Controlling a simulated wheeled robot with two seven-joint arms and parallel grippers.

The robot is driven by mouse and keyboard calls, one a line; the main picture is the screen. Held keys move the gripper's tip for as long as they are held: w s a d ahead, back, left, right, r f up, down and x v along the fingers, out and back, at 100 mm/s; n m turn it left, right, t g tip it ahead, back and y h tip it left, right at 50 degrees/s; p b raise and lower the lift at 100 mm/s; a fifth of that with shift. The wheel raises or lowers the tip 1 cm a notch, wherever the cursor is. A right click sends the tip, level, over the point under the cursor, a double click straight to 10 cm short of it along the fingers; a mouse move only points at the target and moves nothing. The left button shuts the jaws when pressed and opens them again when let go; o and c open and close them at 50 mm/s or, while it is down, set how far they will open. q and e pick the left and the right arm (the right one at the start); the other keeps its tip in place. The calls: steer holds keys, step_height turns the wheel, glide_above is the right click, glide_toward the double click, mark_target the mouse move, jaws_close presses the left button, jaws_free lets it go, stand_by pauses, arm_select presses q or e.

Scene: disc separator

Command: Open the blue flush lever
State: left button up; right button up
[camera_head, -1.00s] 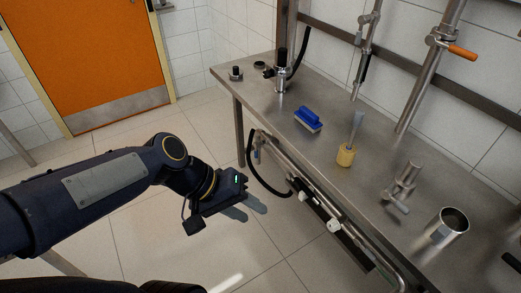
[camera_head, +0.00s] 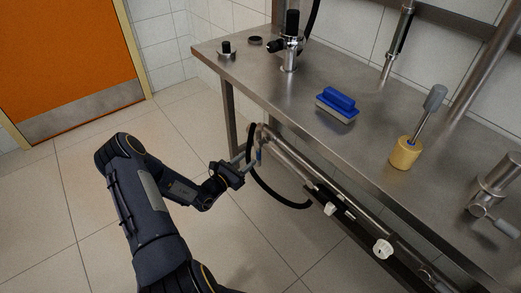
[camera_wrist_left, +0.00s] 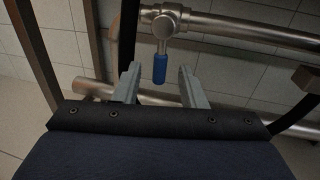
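The blue flush lever (camera_wrist_left: 160,68) hangs down from a valve on a steel pipe in the left wrist view. Its blue grip lies between and just beyond my left gripper's two fingertips (camera_wrist_left: 158,72), with clear gaps on both sides. In the head view the lever (camera_head: 258,154) is a small blue spot under the table's left end, by the fingers of my left gripper (camera_head: 247,160). My left gripper is open and does not visibly touch the lever. My right gripper is in neither view.
A black hose (camera_head: 268,190) loops beside the lever. White knobs (camera_head: 382,248) sit along the pipe. The floor at left is clear.

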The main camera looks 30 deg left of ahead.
mark_target(259, 150)
arm_select(q)
steer(key=w, duration=0.2)
steer(key=w+d+b, duration=0.1)
steer(key=w, duration=0.4)
steer(key=shift+w+d, duration=0.2)
steer(key=shift+d, duration=0.1)
jaws_close()
